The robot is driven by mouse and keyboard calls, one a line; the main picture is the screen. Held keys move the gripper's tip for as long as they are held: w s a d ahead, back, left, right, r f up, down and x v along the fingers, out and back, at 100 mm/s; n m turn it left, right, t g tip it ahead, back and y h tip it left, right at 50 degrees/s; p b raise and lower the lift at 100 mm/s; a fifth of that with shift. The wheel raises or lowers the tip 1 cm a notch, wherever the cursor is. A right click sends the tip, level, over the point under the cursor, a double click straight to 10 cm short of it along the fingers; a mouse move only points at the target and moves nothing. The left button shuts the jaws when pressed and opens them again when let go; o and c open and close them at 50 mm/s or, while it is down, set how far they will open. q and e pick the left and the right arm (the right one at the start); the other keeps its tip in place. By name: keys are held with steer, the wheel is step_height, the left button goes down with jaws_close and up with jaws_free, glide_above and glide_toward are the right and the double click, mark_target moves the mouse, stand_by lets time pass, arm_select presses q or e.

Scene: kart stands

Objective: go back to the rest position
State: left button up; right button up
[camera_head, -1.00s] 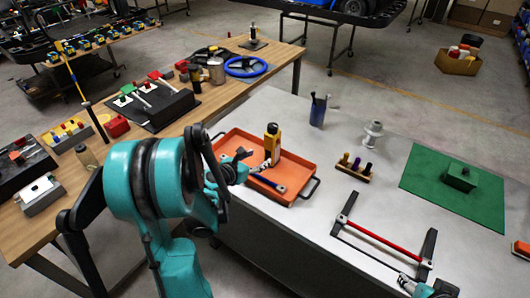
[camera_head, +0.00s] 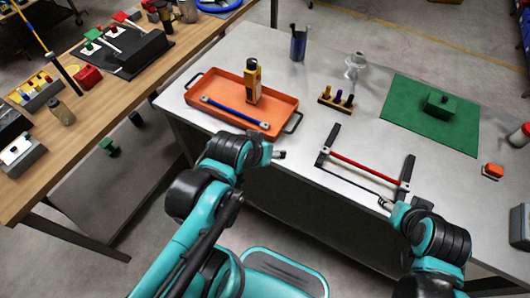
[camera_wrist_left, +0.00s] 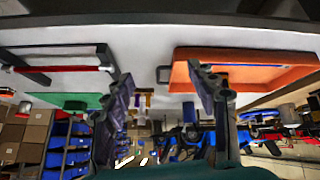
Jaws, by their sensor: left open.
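My left gripper (camera_head: 275,153) is in front of the white table's near edge, just below the orange tray (camera_head: 281,121) in the head view. In the left wrist view its two fingers (camera_wrist_left: 165,85) are spread apart with nothing held between them. My right gripper (camera_head: 387,204) is at the table's near edge, by the lower right end of a frame-like tool with a red bar (camera_head: 362,165). It is too small there to tell whether its fingers are open or shut.
On the white table (camera_head: 222,57) stand a yellow and black bottle (camera_head: 253,82) in the tray, a blue bar (camera_head: 235,111), a pen cup (camera_head: 298,44), a small peg rack (camera_head: 337,102) and a green mat (camera_head: 410,105). A wooden table (camera_head: 108,100) stands left.

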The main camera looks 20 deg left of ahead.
arm_select(q)
steer(key=shift+s+m, duration=0.55)
steer(key=shift+m, duration=0.35)
stand_by(0.7)
